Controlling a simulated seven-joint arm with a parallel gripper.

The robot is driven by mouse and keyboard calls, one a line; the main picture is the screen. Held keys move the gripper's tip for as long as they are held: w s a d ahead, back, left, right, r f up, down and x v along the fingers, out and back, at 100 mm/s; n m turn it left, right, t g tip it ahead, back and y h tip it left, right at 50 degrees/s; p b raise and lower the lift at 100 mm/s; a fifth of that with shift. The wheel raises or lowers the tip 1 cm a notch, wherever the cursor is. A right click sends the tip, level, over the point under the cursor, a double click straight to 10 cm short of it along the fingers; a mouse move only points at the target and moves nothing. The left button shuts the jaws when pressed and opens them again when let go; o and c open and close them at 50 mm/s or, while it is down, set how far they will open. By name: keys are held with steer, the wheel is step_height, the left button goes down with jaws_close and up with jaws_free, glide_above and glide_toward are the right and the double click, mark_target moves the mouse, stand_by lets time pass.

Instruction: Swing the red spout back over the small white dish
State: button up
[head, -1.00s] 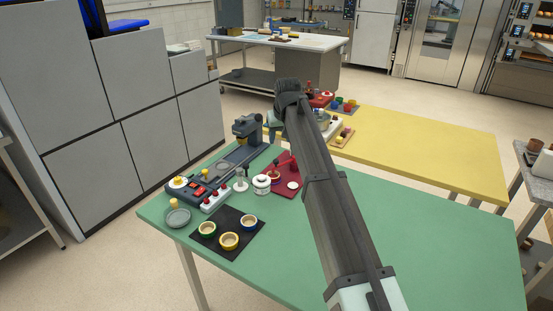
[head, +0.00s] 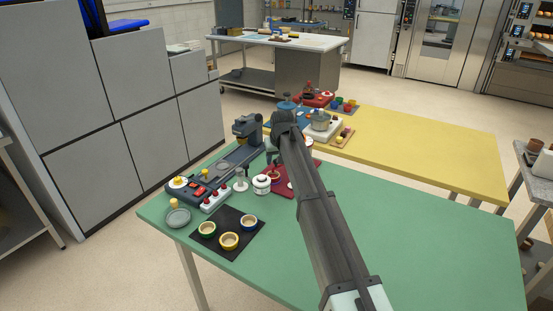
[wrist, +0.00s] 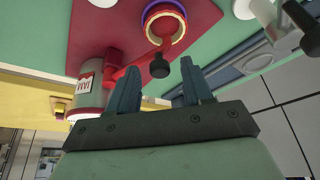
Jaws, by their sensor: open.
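My gripper (wrist: 160,66) is open, its two dark blue fingers pointing at the red board (wrist: 200,15). A black knob (wrist: 159,67) on a short stem appears between the fingertips, with nothing gripped; its exact depth is unclear. A red pipe piece, seemingly part of the spout (wrist: 112,58), stands by a grey and red canister (wrist: 88,95). The white dish (wrist: 103,2) is cut off at the top edge. In the head view my arm hides most of the spout; the red board (head: 273,191) and white dish (head: 290,186) show partly.
Left of the board are a white jar (head: 262,184), a white stand (head: 241,182) and a grey machine (head: 205,190). The green table (head: 420,240) is clear on the right. A yellow table (head: 430,155) adjoins behind.

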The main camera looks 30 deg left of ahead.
steer(key=shift+c, duration=0.5)
jaws_close()
